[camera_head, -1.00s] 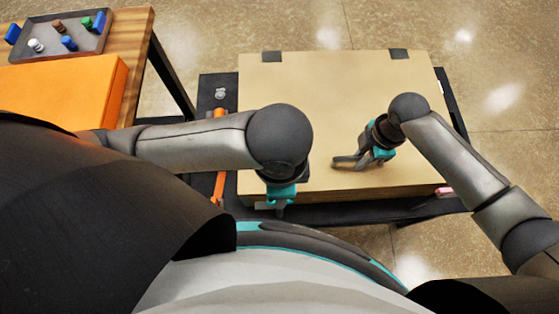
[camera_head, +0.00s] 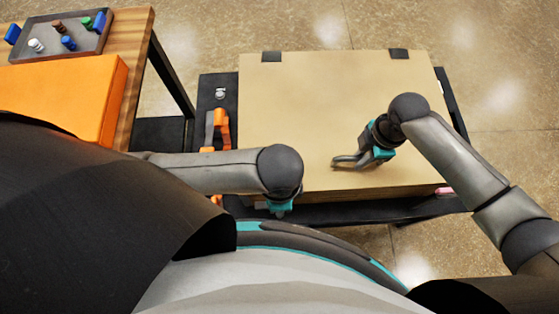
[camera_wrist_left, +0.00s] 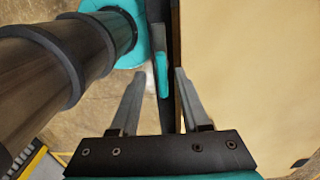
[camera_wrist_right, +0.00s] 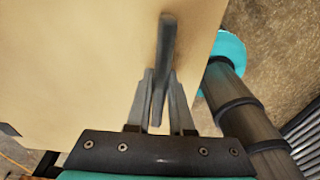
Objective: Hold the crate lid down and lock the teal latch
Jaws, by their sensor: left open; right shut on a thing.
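The tan crate lid (camera_head: 300,110) lies flat across the crate top. My right gripper (camera_head: 347,161) is over the lid's front right part. In the right wrist view its fingers (camera_wrist_right: 160,90) are shut on a dark grey bar-like handle (camera_wrist_right: 166,45) that stands against the lid. My left gripper (camera_head: 280,209) is at the crate's front edge, left of middle. In the left wrist view its fingers (camera_wrist_left: 158,75) are open, with a teal strip, apparently the teal latch (camera_wrist_left: 161,76), between them, beside the lid edge. I cannot tell whether the fingers touch it. The latch is not clear in the head view.
An orange handle-like part (camera_head: 218,122) lies left of the crate on a dark platform (camera_head: 205,90), partly behind my left arm. A pink piece (camera_head: 444,191) sits at the right edge. A wooden table (camera_head: 133,50) with an orange box (camera_head: 70,95) and a tray (camera_head: 93,42) stands left.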

